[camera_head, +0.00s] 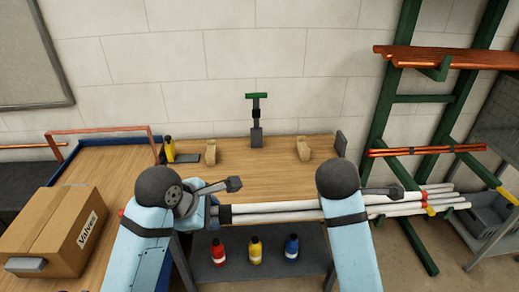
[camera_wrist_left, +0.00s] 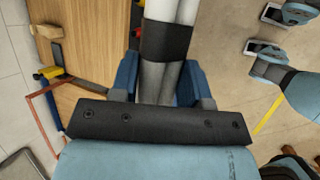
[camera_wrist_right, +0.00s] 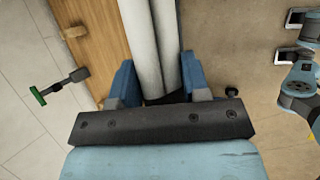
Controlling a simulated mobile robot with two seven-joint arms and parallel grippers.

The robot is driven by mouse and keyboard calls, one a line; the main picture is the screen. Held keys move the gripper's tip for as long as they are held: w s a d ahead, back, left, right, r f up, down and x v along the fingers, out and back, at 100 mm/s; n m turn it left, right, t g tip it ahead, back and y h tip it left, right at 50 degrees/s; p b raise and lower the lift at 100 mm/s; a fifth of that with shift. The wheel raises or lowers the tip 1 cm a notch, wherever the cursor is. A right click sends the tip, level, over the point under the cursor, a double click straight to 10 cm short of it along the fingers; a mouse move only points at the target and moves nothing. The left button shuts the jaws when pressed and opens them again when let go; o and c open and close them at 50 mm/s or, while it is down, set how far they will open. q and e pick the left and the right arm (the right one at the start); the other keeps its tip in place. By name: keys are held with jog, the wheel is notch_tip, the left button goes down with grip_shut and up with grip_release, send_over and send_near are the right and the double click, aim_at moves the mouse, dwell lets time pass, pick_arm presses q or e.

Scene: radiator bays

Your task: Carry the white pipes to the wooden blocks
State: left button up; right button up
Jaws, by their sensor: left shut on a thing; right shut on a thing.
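A pair of white pipes (camera_head: 275,212) with a black band lies level across the front of the workbench, off its top. My left gripper (camera_head: 208,212) is shut on the pipes near their left end; its fingers also show around them in the left wrist view (camera_wrist_left: 160,85). My right gripper (camera_wrist_right: 157,85) is shut on the pipes farther right; my arm hides its fingers in the head view. Two wooden blocks, a left one (camera_head: 210,153) and a right one (camera_head: 303,149), stand apart on the bench, behind the pipes, with nothing on them.
The workbench (camera_head: 255,168) is bare between the blocks; a green-topped tool (camera_head: 257,120) stands behind. A cardboard box (camera_head: 55,235) is at left. A green rack (camera_head: 385,100) with copper pipes stands right; white pipe lengths (camera_head: 445,198) show low beside it. Several bottles (camera_head: 255,250) sit below.

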pick_arm(q)
jog(key=shift+w+a, duration=0.1)
pick_arm(e)
jog(key=shift+a+f, duration=0.15)
jog(key=shift+a, duration=0.05)
